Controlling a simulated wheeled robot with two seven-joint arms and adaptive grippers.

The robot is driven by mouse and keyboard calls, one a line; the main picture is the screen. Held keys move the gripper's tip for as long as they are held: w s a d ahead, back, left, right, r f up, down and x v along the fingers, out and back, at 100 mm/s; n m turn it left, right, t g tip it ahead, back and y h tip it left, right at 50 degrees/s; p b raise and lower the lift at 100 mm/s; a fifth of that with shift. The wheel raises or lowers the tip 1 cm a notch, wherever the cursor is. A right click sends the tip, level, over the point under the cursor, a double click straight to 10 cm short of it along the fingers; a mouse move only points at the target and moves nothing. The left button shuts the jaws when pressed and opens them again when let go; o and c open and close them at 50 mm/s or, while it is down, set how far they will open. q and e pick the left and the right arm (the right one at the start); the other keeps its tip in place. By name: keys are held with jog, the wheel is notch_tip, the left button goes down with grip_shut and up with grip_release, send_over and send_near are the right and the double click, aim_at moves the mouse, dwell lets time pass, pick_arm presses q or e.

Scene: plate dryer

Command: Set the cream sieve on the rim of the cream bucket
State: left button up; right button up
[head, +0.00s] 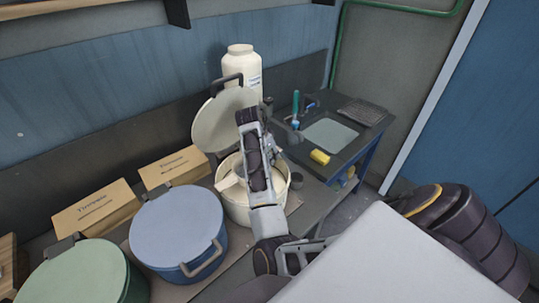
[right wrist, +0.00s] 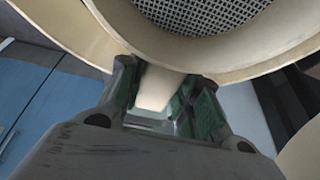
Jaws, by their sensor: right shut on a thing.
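The cream bucket (head: 239,212) stands open on the bench in the head view, partly hidden behind my right arm. Its round cream lid (head: 218,123) is tilted up behind it. My right gripper (right wrist: 166,100) is shut on the short handle of the cream sieve (right wrist: 190,46) in the right wrist view; the mesh and wide rim show beyond the fingers. In the head view my arm is over the bucket and covers most of the sieve. A pale piece shows at the bucket's left side. I cannot tell whether sieve and bucket touch. My left gripper is out of view.
A lidded blue bucket (head: 178,225) and a green one (head: 72,275) stand to the left. Two cardboard boxes (head: 95,207) are behind them. A cream jar (head: 241,66) stands at the back. A sink (head: 331,135) with a yellow sponge (head: 319,157) is to the right.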

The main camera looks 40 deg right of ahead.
jog(key=shift+s+a+f, duration=0.2)
jog(key=shift+s+f, duration=0.1)
jog(key=shift+f, duration=0.45)
jog(key=o, duration=1)
jog(key=shift+o, duration=0.5)
jog(key=shift+w+d+f, duration=0.1)
jog(key=shift+w+d, duration=0.05)
jog(key=shift+w+d+r, duration=0.1)
jog(key=shift+w+r, duration=0.05)
jog(key=shift+r, duration=0.2)
jog(key=shift+r, duration=4.95)
